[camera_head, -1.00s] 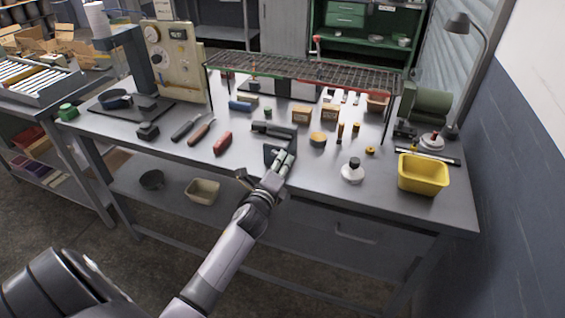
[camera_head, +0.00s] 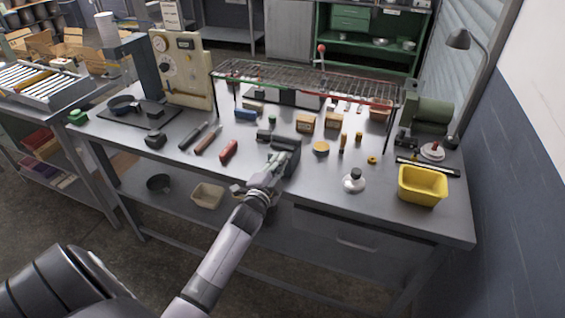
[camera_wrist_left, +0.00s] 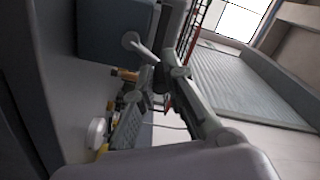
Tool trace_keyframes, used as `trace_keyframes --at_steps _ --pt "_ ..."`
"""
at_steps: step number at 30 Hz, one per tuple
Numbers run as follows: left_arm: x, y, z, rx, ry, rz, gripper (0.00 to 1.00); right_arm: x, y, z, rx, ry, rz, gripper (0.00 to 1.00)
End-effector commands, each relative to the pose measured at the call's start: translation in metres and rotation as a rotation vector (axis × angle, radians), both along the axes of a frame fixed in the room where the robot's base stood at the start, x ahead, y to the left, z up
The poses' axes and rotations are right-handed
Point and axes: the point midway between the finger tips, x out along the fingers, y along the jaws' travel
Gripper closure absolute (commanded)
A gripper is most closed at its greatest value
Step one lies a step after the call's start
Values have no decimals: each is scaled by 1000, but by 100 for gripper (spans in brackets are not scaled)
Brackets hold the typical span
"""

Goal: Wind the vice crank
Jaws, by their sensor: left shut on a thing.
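The vice (camera_head: 286,144) is a dark grey block near the front edge of the workbench in the head view. In the left wrist view, it shows as a blue-grey body (camera_wrist_left: 112,28) with a pale round knob and thin rod, the crank (camera_wrist_left: 142,46), in front. My left gripper (camera_head: 278,162) is at the front of the vice in the head view. In the left wrist view, its fingers (camera_wrist_left: 160,78) are shut at the crank handle, which they mostly hide. My right gripper is not in view.
A yellow bin (camera_head: 422,185) and a white round-based item (camera_head: 354,180) stand right of the vice. A red-handled tool (camera_head: 229,150) lies left of it. A wire rack (camera_head: 300,80) spans the back.

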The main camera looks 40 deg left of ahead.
Motion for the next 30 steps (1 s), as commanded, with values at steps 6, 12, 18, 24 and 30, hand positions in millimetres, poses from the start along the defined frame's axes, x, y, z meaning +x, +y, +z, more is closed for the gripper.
trace_keyframes --at_steps 6,12,18,24,30 --pt "-1 7 5 -144 -37 1 100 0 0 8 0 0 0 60" --pt "-2 11 6 -232 -60 1 100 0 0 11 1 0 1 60" --pt "-3 13 6 -277 -70 2 100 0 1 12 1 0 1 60" --pt "-3 13 6 -288 -73 2 100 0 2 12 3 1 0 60" --pt "-3 13 5 -287 -72 2 100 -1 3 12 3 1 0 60"
